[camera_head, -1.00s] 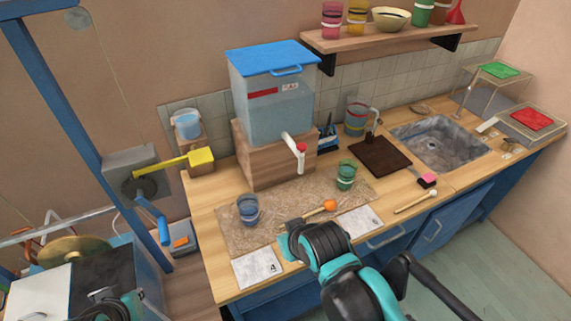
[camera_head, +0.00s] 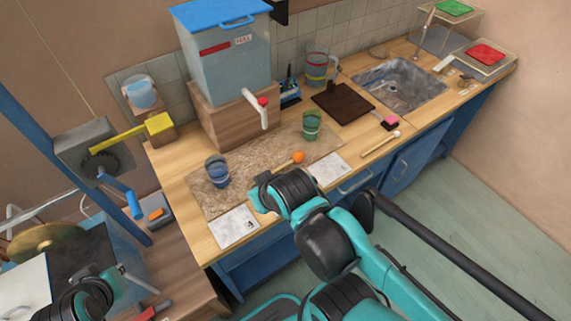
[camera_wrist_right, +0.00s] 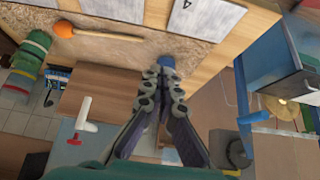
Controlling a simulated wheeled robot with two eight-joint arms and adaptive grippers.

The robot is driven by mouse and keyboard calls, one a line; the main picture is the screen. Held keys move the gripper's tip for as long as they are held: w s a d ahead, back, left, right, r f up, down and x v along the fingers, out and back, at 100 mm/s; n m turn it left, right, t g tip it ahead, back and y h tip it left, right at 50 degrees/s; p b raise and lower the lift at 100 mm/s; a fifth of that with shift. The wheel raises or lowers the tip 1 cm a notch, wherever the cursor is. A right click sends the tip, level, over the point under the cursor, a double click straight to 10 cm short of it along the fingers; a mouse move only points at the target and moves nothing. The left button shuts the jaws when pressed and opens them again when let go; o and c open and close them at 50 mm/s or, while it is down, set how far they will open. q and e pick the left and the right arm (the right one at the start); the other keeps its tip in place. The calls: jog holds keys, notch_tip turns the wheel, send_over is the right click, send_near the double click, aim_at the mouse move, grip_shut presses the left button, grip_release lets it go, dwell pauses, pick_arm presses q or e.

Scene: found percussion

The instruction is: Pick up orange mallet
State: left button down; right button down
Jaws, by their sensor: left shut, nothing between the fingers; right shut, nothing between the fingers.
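The orange mallet (camera_head: 298,158) lies on the speckled mat (camera_head: 207,202) on the workbench, its round orange head to the right. In the head view my right wrist hides part of its wooden handle. It shows whole in the right wrist view (camera_wrist_right: 64,30), at the upper left. My right gripper (camera_wrist_right: 168,74) is shut and empty, apart from the mallet and to the right of its handle end in that view; a blue thing, probably the cup, shows just past its tips. My left gripper (camera_head: 105,278) is shut and empty at the lower left, far from the mallet.
A water tank (camera_head: 225,60) on a wooden block has a red-tipped tap (camera_head: 260,105). White cards (camera_head: 234,227) lie along the front edge. A pale beater (camera_head: 380,145) lies farther right.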

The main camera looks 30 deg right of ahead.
dwell(0.3)
jog(key=c, duration=1.9)
grip_release()
jog(key=shift+o, duration=0.2)
jog(key=m+g+p, duration=0.4)
jog(key=m+g, duration=0.1)
jog(key=m, duration=1.3)
send_near(277, 170)
jog(key=a+f, duration=0.1)
jog(key=a, duration=0.1)
jog(key=shift+w+f+b, duration=0.3)
jog(key=shift+f+b, duration=0.25)
jog(key=shift+f, duration=0.65)
jog(key=shift+w+f+b, duration=0.25)
jog(key=shift+f+b, duration=0.3)
jog(key=shift+f, duration=0.65)
jog(key=shift+w+f+b, duration=0.3)
jog(key=shift+f+b, duration=0.25)
jog(key=shift+f, duration=0.65)
